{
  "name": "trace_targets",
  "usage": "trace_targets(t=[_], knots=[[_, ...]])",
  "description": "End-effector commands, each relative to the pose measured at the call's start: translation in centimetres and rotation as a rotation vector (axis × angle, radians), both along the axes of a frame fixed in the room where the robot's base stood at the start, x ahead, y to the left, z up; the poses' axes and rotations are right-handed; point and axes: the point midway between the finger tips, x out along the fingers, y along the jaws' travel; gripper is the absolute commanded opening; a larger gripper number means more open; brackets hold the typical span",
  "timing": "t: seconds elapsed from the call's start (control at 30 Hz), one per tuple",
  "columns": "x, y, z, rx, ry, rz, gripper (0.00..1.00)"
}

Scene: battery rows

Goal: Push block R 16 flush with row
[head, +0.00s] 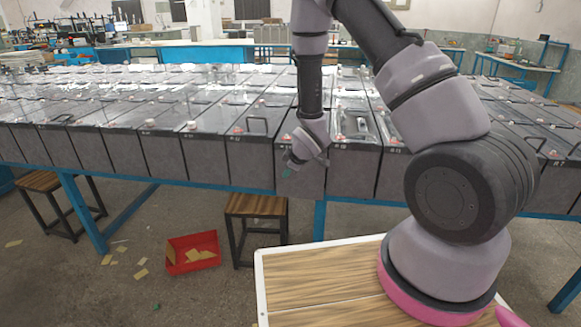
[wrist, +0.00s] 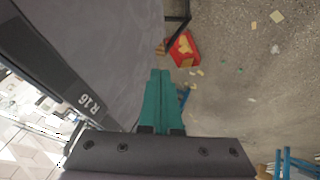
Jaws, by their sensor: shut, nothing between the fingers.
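Block R 16 (head: 313,181) is a grey battery block with a dark top edge, in the front row on the blue-framed table. In the wrist view its front face (wrist: 112,45) fills the upper left, and its white R16 label is readable on the dark edge band. My gripper (head: 287,173) is in front of this face, with its green fingers shut and empty. In the wrist view the shut fingers (wrist: 158,75) lie alongside the face. I cannot tell whether they touch it. My arm hides part of the block's top, and how far it sticks out is unclear.
Neighbouring blocks stand close on the left (head: 251,160) and right (head: 353,172). Below are a wooden stool (head: 256,206) and a red bin (head: 192,252) with scraps around it. The floor in front of the row is mostly open.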

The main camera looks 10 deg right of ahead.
Motion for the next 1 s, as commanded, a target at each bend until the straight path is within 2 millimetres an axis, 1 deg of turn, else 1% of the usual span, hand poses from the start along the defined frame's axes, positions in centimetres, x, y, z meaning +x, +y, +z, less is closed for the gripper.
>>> trace_targets(t=[0.03,0.13,0.2,0.33,0.5,0.83,0.93,1.0], knots=[[0.6,0.2,-1.0,-0.002,0.002,0.001,0.00],[1.7,0.7,-2.6,0.000,0.001,0.000,0.00],[3.0,0.1,-2.2,0.002,-0.002,-0.003,0.00],[4.5,-0.3,-2.2,0.002,-0.001,-0.002,0.00],[5.3,-0.6,-2.2,0.001,-0.001,-0.001,0.00],[5.5,-0.7,-2.2,0.001,0.000,-0.001,0.00],[6.5,-1.1,-2.2,0.002,-0.001,-0.004,0.00],[7.9,-1.5,-2.2,0.003,-0.003,-0.005,0.00]])
